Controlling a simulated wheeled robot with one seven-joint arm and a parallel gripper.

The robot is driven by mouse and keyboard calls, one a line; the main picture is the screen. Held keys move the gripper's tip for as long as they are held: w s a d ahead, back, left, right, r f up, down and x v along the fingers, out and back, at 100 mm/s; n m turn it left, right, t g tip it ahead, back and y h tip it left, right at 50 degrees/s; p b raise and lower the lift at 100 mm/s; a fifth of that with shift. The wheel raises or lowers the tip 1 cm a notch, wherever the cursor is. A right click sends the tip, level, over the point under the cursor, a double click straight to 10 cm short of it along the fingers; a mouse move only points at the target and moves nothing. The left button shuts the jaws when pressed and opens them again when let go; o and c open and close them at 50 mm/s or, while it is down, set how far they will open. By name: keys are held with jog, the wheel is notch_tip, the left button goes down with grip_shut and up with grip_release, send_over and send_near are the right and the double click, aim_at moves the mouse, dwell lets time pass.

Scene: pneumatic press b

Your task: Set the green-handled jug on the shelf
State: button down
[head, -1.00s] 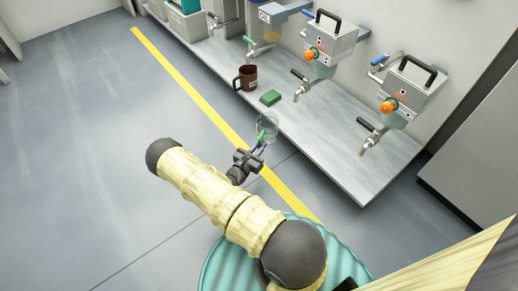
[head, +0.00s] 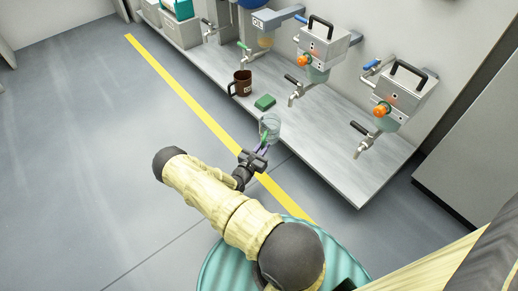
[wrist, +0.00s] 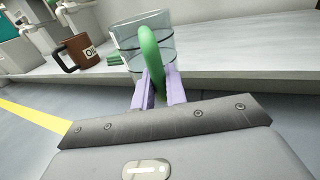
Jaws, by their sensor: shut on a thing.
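The green-handled jug (head: 271,127) is a clear glass jug with dark bands. It also shows in the wrist view (wrist: 178,42), with its green handle towards me. My gripper (head: 262,151) is shut on the green handle, with one lilac finger on each side of it in the wrist view (wrist: 160,85). The jug looks roughly upright, at the front edge of the grey shelf (head: 330,150). I cannot tell whether its base touches the shelf; the fingers and handle partly hide its lower part.
A brown mug (head: 240,84) and a green sponge (head: 265,102) stand on the shelf left of and behind the jug. Taps (head: 297,92) and metal dispensers with orange knobs (head: 322,48) overhang the back. The shelf's right front part is clear.

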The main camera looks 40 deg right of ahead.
aim_at(273, 138)
jog(key=shift+w+d+f, duration=0.1)
jog(key=shift+d, duration=0.85)
jog(key=shift+w+d+f, duration=0.1)
jog(key=shift+d, duration=0.85)
jog(key=d+p, duration=0.1)
jog(key=d, duration=0.6)
jog(key=shift+w, duration=0.25)
jog(key=shift+f, duration=0.1)
jog(key=shift+p, duration=0.8)
jog(key=shift+f, duration=0.4)
jog(key=c, duration=1.3)
grip_release()
jog(key=shift+c, duration=0.2)
